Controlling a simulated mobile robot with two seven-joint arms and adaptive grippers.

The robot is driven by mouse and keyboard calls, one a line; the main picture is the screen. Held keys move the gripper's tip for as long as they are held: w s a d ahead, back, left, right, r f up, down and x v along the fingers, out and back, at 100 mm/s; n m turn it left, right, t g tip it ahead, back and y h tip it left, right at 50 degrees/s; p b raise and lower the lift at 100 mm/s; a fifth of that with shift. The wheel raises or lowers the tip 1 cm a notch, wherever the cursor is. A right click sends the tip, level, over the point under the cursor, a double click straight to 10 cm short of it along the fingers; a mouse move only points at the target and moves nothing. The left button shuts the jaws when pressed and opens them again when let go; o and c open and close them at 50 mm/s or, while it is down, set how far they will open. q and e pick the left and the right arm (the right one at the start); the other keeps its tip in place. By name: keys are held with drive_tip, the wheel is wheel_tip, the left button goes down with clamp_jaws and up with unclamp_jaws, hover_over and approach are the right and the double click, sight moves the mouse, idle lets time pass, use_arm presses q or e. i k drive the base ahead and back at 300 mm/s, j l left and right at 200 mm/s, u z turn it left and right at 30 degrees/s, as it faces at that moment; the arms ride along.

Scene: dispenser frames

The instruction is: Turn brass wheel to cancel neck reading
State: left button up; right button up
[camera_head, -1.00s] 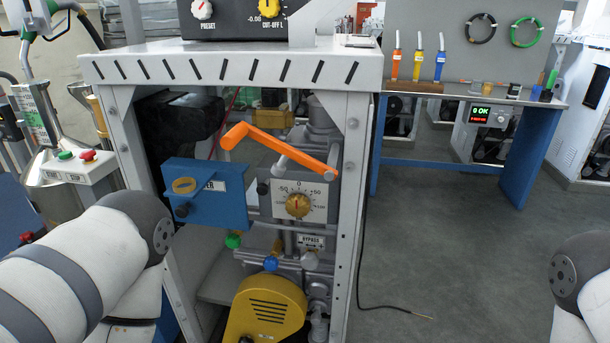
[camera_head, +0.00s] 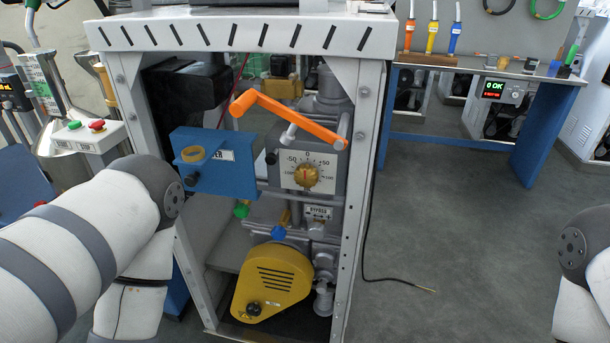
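The brass wheel (camera_head: 306,176) is a small round knob at the middle of a white dial plate (camera_head: 309,157) inside the dispenser frame. The dial is marked -50, 0 and +50, with end marks near 100. A small red mark shows on the wheel and points about straight up, toward the 0. Nothing touches the wheel. My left arm comes in from the left and my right arm shows at the right edge. Neither gripper is in the picture.
An orange crank handle (camera_head: 290,117) slants above the dial. A blue box (camera_head: 214,171) juts out left of it. A yellow housing (camera_head: 268,283) sits below. The frame's right post (camera_head: 358,200) stands beside the dial. The floor (camera_head: 450,225) to the right is mostly clear, with a loose black cable.

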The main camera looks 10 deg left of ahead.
sight(305, 175)
drive_tip(key=k+j+u, duration=0.2)
drive_tip(key=j+u, duration=0.3)
drive_tip(key=k+j+u, duration=0.1)
drive_tip(key=j+u, duration=0.85)
